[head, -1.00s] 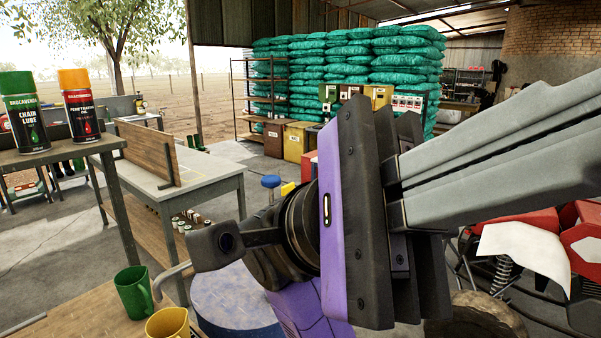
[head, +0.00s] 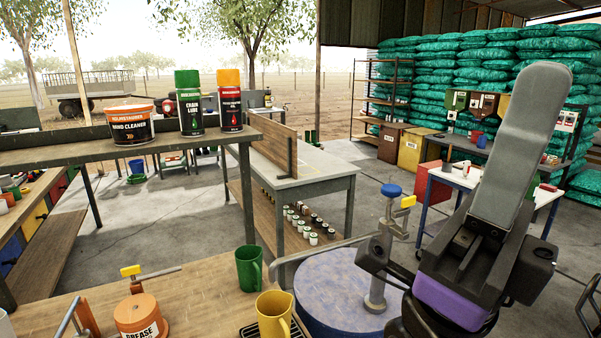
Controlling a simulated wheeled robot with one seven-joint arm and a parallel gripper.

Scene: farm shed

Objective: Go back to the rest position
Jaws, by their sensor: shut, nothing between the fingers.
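My gripper (head: 543,85) is at the right of the head view, in front of the shed floor and the far table. Its long grey fingers lie together and point up and away, with nothing between them. Its purple and black body is below them, near the bottom edge. It appears clear of the things around it, though it overlaps the far table in the picture. The lower part of my arm is cut off by the frame.
A bench (head: 215,275) at front left holds a green mug (head: 249,270), a yellow jug (head: 272,312) and an orange grease pot (head: 139,315). A blue drum (head: 335,295) stands left of my gripper. A shelf (head: 80,150) bears cans and a tub.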

